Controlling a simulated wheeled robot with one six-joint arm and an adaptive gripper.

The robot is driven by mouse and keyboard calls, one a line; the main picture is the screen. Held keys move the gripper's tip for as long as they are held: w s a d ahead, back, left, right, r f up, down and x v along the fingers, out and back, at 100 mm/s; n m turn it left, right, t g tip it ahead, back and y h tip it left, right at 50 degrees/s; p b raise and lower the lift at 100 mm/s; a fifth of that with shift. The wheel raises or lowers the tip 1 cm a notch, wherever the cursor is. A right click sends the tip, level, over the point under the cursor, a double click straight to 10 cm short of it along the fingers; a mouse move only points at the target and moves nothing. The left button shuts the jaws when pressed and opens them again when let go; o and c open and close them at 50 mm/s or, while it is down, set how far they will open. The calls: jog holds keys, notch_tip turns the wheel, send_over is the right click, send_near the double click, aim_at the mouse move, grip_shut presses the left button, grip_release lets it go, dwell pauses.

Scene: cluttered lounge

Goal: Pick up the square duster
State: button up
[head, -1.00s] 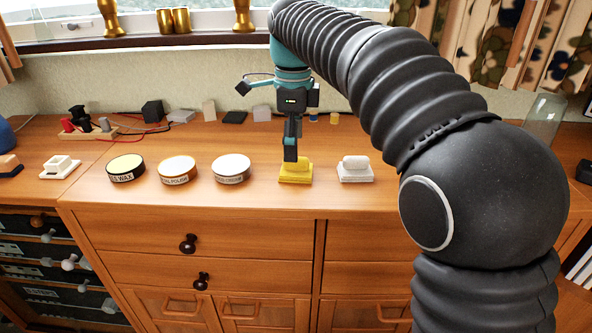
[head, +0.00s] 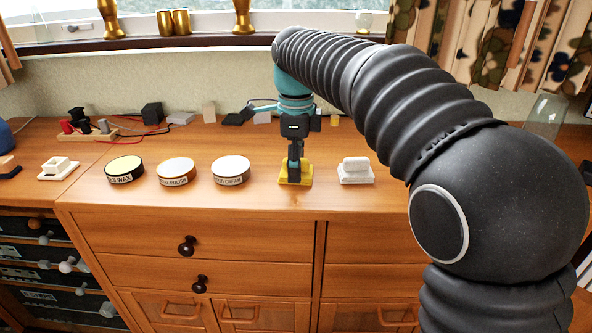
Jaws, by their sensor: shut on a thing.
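A yellow duster-like block (head: 284,180) with a flat base stands on the wooden cabinet top, near its front edge. My gripper (head: 294,172) points straight down over it and is shut on its upper part, which the fingers largely hide. The yellow base still appears to rest on the wood. A white block with a rounded handle (head: 356,170) stands to the right, apart from my gripper. Another white block with a squarer handle (head: 58,167) stands far left. I cannot tell from looks alone which one is the square duster.
Three round labelled tins, beeswax-like (head: 125,170), polish (head: 176,172) and cream (head: 231,170), stand left of my gripper. Small grey blocks (head: 181,118) and red wires lie behind. A clear glass (head: 545,118) stands at right. Bare wood lies between the yellow and white blocks.

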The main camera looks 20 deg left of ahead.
jog(key=shift+r, duration=0.1)
jog(key=shift+r, duration=0.6)
notch_tip(320, 180, up, 3)
jog(key=shift+p, duration=0.45)
jog(key=s+d+r, duration=0.1)
jog(key=d+r, duration=0.5)
jog(key=d, duration=0.5)
jog(key=shift+s+d+r, duration=0.25)
jog(key=shift+r, duration=0.05)
jog(key=o, duration=0.5)
jog(key=c, duration=0.4)
jog(key=shift+o, duration=0.2)
